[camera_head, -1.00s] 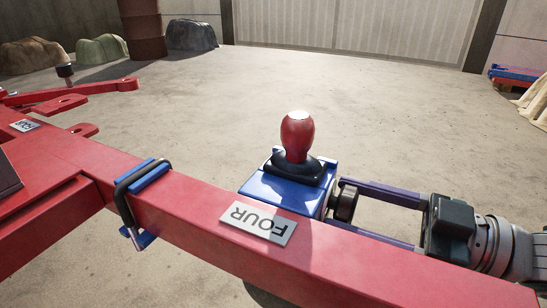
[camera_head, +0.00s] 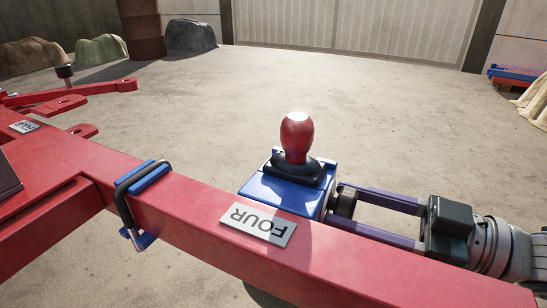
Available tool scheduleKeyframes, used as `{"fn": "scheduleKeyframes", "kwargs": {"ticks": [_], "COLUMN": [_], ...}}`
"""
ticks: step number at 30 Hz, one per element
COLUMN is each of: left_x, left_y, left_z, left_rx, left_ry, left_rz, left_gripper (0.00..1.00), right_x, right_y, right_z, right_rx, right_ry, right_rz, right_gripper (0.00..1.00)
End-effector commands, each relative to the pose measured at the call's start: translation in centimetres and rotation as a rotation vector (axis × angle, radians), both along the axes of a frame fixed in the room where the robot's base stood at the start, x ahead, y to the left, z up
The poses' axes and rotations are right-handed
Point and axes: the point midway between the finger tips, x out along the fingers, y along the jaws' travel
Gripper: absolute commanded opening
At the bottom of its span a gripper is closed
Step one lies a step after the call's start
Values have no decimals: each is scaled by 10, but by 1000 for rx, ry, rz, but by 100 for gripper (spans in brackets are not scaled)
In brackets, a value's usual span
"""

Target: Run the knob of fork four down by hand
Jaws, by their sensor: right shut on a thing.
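The red beam carries a white label reading FOUR (camera_head: 258,226), upside down in my view. A blue block (camera_head: 285,194) sits against the beam's far side, topped by a red bulb-shaped handle (camera_head: 297,137) on a black base. A small dark knob (camera_head: 346,203) sticks out from the block's right side. My right gripper (camera_head: 347,207) comes in from the right behind the beam. Its two purple-blue fingers are shut on the dark knob. The lower finger is partly hidden by the beam. My left gripper is not in view.
The red beam (camera_head: 400,274) runs across the foreground between the camera and my right gripper. A blue and black clamp (camera_head: 130,205) wraps it at left. Other red arms (camera_head: 95,92) reach out at the far left.

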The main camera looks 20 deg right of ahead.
Motion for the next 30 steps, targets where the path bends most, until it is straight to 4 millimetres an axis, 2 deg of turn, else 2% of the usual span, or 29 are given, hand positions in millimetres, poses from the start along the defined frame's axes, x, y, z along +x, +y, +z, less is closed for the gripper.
{"fn": "scheduleKeyframes", "kwargs": {"ticks": [18, 30], "left_x": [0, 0], "left_y": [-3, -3], "left_z": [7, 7], "left_rx": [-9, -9], "left_ry": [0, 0], "left_rz": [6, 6], "left_gripper": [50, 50], "right_x": [1, 1], "right_y": [-1, -1], "right_z": [0, 0], "right_rx": [306, 368], "right_ry": [260, 313], "right_rz": [0, 1], "right_gripper": [2, 2]}}
